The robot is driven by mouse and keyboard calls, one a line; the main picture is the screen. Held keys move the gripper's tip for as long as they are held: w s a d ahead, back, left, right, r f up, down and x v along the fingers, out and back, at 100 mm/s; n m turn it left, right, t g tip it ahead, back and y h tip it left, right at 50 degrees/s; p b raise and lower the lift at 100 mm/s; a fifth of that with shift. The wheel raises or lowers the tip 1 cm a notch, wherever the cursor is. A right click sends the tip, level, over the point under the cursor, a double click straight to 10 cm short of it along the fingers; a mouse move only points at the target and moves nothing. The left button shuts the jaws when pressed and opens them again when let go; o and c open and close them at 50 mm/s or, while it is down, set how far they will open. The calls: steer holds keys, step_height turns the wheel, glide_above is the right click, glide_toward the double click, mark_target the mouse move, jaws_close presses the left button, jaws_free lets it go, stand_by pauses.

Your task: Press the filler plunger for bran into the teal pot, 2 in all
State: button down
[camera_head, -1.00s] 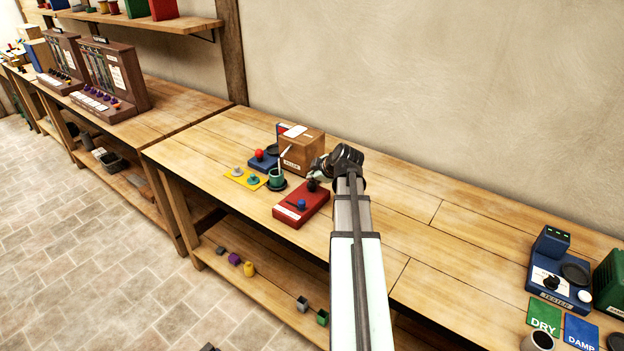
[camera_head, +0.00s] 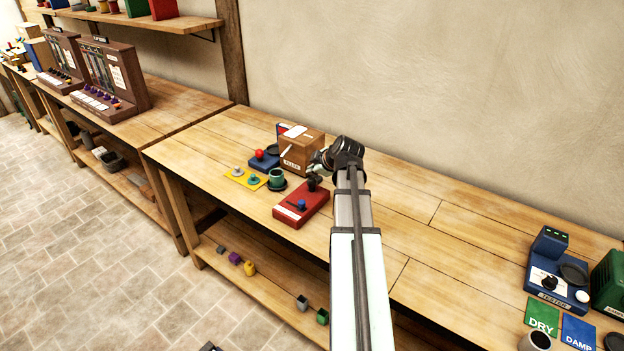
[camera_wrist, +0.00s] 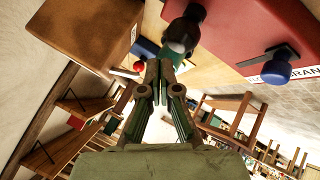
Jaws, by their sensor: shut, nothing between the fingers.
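The teal pot (camera_head: 277,178) stands upright on a dark round base on the bench, in front of the wooden filler box (camera_head: 301,152). To its right is a red unit (camera_head: 302,207) with a dark knob (camera_head: 312,183) and a blue knob (camera_head: 301,204). In the wrist view the red unit (camera_wrist: 235,25) carries a white label ending in "RAN" (camera_wrist: 303,73). My gripper (camera_head: 318,166) is beside the filler box, above the red unit's far end. Contact cannot be told.
A yellow mat (camera_head: 244,178) with small knobbed pieces lies left of the pot. A blue unit with a red ball (camera_head: 260,157) is behind it. The tester (camera_head: 557,280) and the DRY card (camera_head: 544,317) are far right. The bench between is clear.

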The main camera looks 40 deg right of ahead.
mark_target(313, 180)
steer(key=shift+r+p, duration=0.85)
steer(key=shift+r, duration=1.6)
